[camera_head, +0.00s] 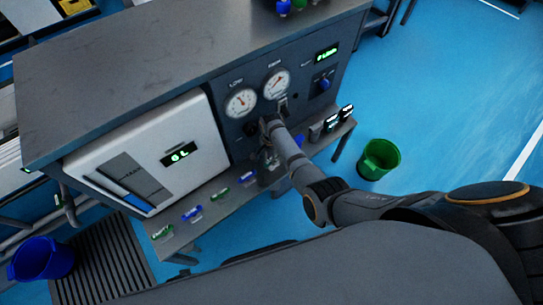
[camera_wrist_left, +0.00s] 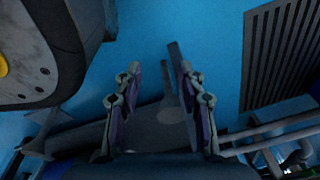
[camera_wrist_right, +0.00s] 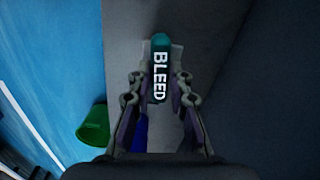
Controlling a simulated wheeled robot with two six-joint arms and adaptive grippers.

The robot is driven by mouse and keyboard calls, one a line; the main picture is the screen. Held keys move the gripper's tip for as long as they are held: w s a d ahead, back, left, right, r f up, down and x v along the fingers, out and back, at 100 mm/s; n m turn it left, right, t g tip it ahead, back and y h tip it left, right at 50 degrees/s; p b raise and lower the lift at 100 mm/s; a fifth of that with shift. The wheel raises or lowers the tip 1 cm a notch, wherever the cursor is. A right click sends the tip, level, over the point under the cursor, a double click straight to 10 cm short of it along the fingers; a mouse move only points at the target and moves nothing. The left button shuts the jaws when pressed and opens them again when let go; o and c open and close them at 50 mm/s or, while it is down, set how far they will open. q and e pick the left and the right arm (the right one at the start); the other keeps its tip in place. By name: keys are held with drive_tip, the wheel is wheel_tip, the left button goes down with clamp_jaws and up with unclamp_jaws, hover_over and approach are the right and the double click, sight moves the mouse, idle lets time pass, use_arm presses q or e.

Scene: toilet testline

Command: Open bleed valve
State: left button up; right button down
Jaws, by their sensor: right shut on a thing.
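The bleed valve (camera_wrist_right: 160,72) shows in the right wrist view as a teal handle with the white word BLEED along it. My right gripper (camera_wrist_right: 160,88) is shut on it, with one finger on each side of the handle. In the head view my right gripper (camera_head: 268,128) is at the dark front panel (camera_head: 303,92), below two round gauges, and the valve is mostly hidden by it. My left gripper (camera_wrist_left: 158,70) is open and empty in the left wrist view, and it is not in the head view.
Left gauge (camera_head: 241,102) and right gauge (camera_head: 276,84) sit above my right gripper. A white box (camera_head: 150,150) with a green display stands left of the panel. Several small green and blue valves lie along the lower shelf (camera_head: 222,207). A green bin (camera_head: 379,158) and blue bucket (camera_head: 42,259) stand on the floor.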

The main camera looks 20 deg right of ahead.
drive_tip(key=n+p, duration=0.2)
drive_tip(key=n, duration=0.1)
drive_tip(key=shift+r+n, duration=0.15)
drive_tip(key=shift+n, duration=0.15)
drive_tip(key=n+p, duration=0.1)
drive_tip(key=n, duration=0.2)
drive_tip(key=shift+n, duration=0.3)
drive_tip(key=n+p, duration=0.1)
drive_tip(key=n, duration=0.3)
drive_tip(key=shift+n, duration=0.3)
drive_tip(key=n, duration=0.3)
use_arm(q)
drive_tip(key=s, duration=0.8)
drive_tip(key=shift+s+r, duration=0.25)
drive_tip(key=shift+s, duration=0.1)
use_arm(e)
drive_tip(key=shift+n, duration=0.5)
use_arm(q)
drive_tip(key=shift+a, duration=0.1)
drive_tip(key=shift+w, duration=0.15)
use_arm(e)
drive_tip(key=shift+n, duration=0.3)
drive_tip(key=c, duration=1.2)
unclamp_jaws()
drive_tip(key=shift+f, duration=0.2)
